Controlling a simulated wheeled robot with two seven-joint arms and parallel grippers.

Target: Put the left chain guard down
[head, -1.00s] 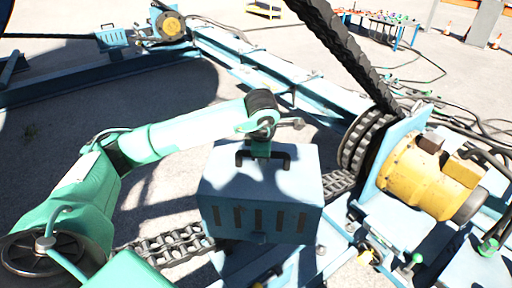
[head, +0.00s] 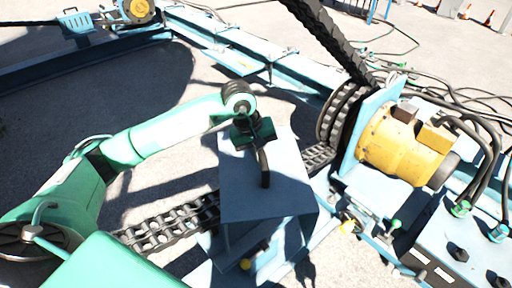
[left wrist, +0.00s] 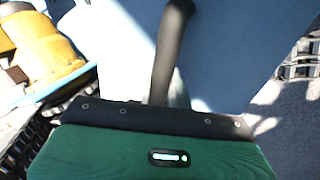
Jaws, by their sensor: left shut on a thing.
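The left chain guard (head: 240,197) is a light blue metal box with a black bar handle (head: 264,168) on top. It is at the middle of the head view, turned at an angle. My left gripper (head: 254,138) is at the handle's far end and shut on it. The left wrist view shows the handle (left wrist: 170,45) rising from the gripper's black edge, with the guard's blue top (left wrist: 235,45) behind it. The guard hides part of the black chain (head: 170,226), which emerges on both sides. I cannot tell whether the guard touches anything below. My right gripper is not in view.
A yellow motor (head: 402,147) and a black sprocket (head: 340,115) stand right of the guard. A blue control box (head: 455,255) with knobs and cables is at lower right. A long blue beam (head: 230,60) runs behind. Open ground lies at the left.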

